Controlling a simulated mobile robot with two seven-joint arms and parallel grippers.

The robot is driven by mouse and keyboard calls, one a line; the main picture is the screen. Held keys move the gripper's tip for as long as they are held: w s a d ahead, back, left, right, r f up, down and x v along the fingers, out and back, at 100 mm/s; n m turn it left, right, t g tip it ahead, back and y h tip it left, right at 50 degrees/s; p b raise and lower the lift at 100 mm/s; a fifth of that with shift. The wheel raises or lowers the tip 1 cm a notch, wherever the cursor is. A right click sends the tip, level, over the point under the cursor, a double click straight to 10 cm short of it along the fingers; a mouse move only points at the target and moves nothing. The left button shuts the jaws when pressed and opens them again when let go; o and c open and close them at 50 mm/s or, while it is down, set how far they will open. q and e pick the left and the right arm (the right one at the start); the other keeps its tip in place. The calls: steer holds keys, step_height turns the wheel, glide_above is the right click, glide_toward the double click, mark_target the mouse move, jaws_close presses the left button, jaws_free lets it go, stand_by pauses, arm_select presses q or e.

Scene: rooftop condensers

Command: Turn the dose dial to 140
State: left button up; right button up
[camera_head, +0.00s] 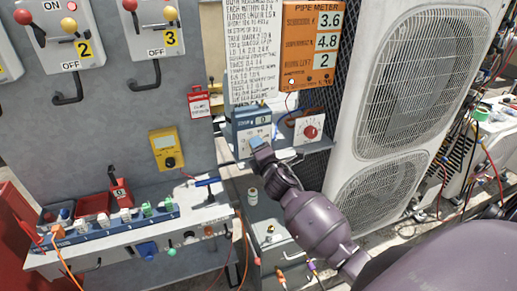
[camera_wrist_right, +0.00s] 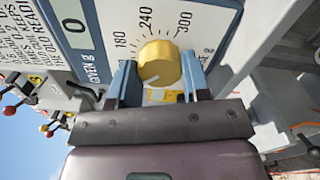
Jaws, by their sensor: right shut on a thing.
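The dose dial is a round yellow knob (camera_wrist_right: 159,58) on a blue-grey dosing box (camera_head: 240,118). Its printed scale shows 180, 240 and 300 in the right wrist view. A pale mark on the knob points to the lower left of that view; the number it meets is hidden by a finger. The box's display (camera_wrist_right: 74,24) reads 0, beside the words "GIVEN g". My right gripper (camera_head: 258,143) is shut on the knob, with one blue finger on either side. In the head view the gripper covers the knob. My left gripper is not in view.
A white box with a red knob (camera_head: 311,132) stands just right of the dosing box. An orange pipe meter board (camera_head: 312,45) and a white text sheet hang above. A yellow meter (camera_head: 166,148) is on the left panel. A large condenser (camera_head: 400,110) fills the right.

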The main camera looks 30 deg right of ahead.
steer(key=m, duration=0.7)
steer(key=shift+p, duration=0.4)
stand_by(0.3)
steer(key=o, duration=0.9)
steer(key=shift+s, duration=0.1)
steer(key=v, duration=1)
steer(key=shift+s+b, duration=0.35)
steer(key=shift+b, duration=0.05)
